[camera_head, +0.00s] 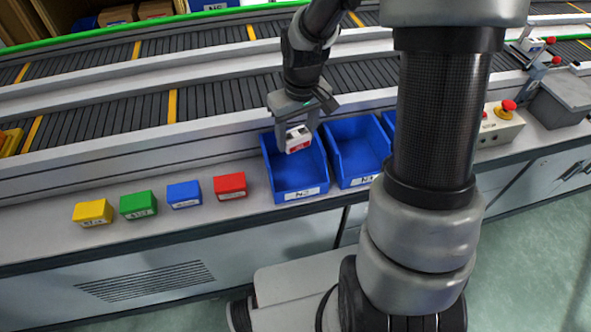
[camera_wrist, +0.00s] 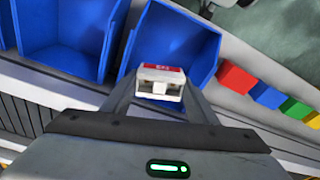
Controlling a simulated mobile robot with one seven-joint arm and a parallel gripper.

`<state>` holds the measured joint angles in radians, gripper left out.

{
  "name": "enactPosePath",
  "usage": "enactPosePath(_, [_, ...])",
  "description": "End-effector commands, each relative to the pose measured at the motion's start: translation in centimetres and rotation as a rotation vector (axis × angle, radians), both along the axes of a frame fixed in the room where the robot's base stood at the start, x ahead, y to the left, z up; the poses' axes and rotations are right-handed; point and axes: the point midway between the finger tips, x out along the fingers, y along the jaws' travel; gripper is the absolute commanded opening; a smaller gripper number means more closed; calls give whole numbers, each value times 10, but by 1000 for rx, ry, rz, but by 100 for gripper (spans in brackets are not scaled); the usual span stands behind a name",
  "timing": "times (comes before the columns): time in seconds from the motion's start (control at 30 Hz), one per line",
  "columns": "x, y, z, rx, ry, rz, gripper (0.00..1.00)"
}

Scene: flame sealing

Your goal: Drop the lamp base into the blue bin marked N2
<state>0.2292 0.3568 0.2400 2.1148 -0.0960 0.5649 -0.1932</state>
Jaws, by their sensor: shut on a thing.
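The lamp base, a small white block with a red label (camera_head: 298,139), is between the fingers of my gripper (camera_head: 297,133). It also shows in the wrist view (camera_wrist: 160,83), held between both fingertips (camera_wrist: 160,90). My gripper is shut on it over a blue bin (camera_head: 302,195), which looks empty around it. The bin's front label appears to start with N, but its digit is too small to read surely. In the wrist view this bin (camera_wrist: 205,40) lies directly beyond the held block.
A second blue bin (camera_head: 357,182) stands just right of the first. Red (camera_head: 230,186), blue (camera_head: 184,194), green (camera_head: 138,204) and yellow (camera_head: 93,212) blocks line the ledge to the left. A roller conveyor (camera_head: 90,119) runs behind. A red button box (camera_head: 500,122) is at right.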

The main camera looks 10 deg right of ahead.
Motion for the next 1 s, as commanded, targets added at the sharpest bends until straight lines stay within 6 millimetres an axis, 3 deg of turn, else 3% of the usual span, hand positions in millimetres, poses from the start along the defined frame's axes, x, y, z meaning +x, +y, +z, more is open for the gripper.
enactPosePath(0.1, [0, 0, -10, 0, -1, -1, 30])
enactPosePath(0.37, [0, 0, -10, 0, 0, -1, 30])
enactPosePath(0.4, [0, 0, -10, 0, 0, -1, 58])
enactPosePath(0.5, [0, 0, -10, 0, 0, -1, 75])
enactPosePath(0.83, [0, 0, -7, 0, -1, -1, 75])
enactPosePath(1.0, [-1, -1, 15, 0, -4, -1, 75])
